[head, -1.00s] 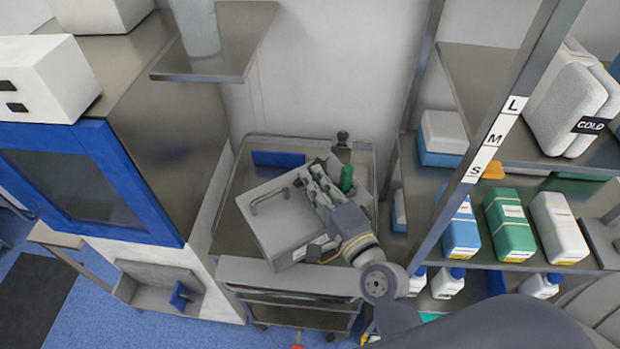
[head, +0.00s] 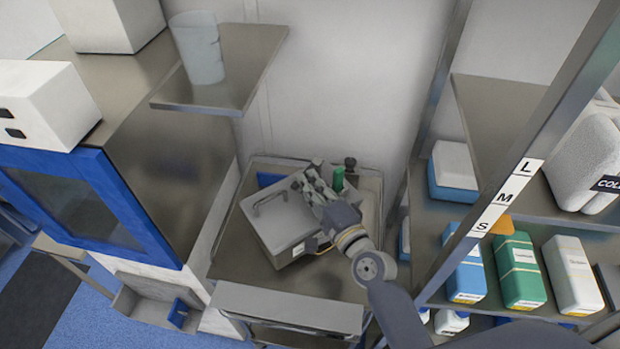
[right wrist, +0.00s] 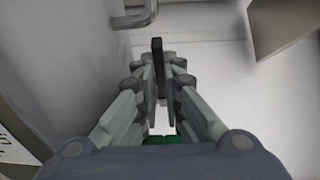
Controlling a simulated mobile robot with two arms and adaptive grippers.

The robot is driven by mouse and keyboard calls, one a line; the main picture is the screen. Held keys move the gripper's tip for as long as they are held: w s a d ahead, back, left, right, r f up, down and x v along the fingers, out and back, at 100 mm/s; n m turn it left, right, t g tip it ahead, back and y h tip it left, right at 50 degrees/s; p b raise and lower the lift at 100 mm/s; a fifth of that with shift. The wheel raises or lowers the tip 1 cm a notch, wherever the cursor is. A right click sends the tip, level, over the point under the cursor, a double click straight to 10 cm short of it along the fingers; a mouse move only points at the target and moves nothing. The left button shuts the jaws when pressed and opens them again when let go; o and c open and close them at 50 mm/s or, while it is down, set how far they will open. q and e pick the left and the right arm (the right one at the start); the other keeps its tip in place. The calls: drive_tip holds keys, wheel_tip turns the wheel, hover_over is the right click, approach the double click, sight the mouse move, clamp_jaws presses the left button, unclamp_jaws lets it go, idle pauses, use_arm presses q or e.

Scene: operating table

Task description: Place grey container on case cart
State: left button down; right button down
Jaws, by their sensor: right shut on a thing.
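My left gripper is not in view.
A blue item (head: 268,180) and a green item (head: 338,178) are at the cart's back. A shelf rack (head: 510,195) with bottles stands close on the right. A steel cabinet (head: 185,170) and a wall shelf (head: 240,85) with a cup (head: 198,48) are left.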

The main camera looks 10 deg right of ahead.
drive_tip(key=shift+f+b, duration=0.55)
drive_tip(key=shift+f, duration=1.05)
drive_tip(key=shift+w, duration=0.1)
drive_tip(key=shift+f, duration=0.2)
drive_tip(key=c, duration=1.8)
unclamp_jaws()
drive_tip(key=shift+f, duration=0.15)
drive_tip(key=shift+o, duration=0.4)
